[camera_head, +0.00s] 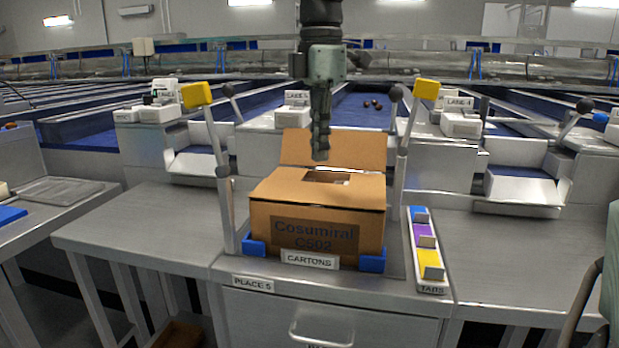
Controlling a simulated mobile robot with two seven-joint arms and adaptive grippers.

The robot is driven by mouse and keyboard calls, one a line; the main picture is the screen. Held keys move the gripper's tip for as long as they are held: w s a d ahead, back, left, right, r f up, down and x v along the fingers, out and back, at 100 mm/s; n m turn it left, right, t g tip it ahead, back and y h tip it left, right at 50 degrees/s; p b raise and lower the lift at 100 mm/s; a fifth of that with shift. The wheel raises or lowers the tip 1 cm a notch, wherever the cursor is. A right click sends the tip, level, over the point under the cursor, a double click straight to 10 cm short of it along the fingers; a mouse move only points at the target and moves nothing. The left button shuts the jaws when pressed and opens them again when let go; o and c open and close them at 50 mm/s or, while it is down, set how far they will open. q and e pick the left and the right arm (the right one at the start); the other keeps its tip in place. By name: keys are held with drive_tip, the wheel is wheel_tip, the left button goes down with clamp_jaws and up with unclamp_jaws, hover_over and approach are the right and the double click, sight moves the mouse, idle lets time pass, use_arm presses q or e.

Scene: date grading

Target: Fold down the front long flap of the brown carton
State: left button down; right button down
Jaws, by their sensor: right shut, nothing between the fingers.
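The brown carton (290,236) stands upright in blue corner holders on the bench, with "Cosumiral C502" printed on its front. Its back long flap (350,148) stands up, leaning back. The front long flap (318,197) appears to lie inward over the front part of the top, with a thin dark line along its front edge. Behind it a small opening (328,176) shows between flat board parts. My right gripper (320,156) points down above the carton's rear middle, in front of the back flap. It is shut and empty. My left gripper is out of view.
Upright grey posts with yellow blocks (197,96) (426,90) flank the carton on both sides. A rack of coloured tabs (425,243) stands to its right. The bench top is clear further left and right. Blue sorting lanes lie behind.

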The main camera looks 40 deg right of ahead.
drive_tip(key=shift+r, duration=2.85)
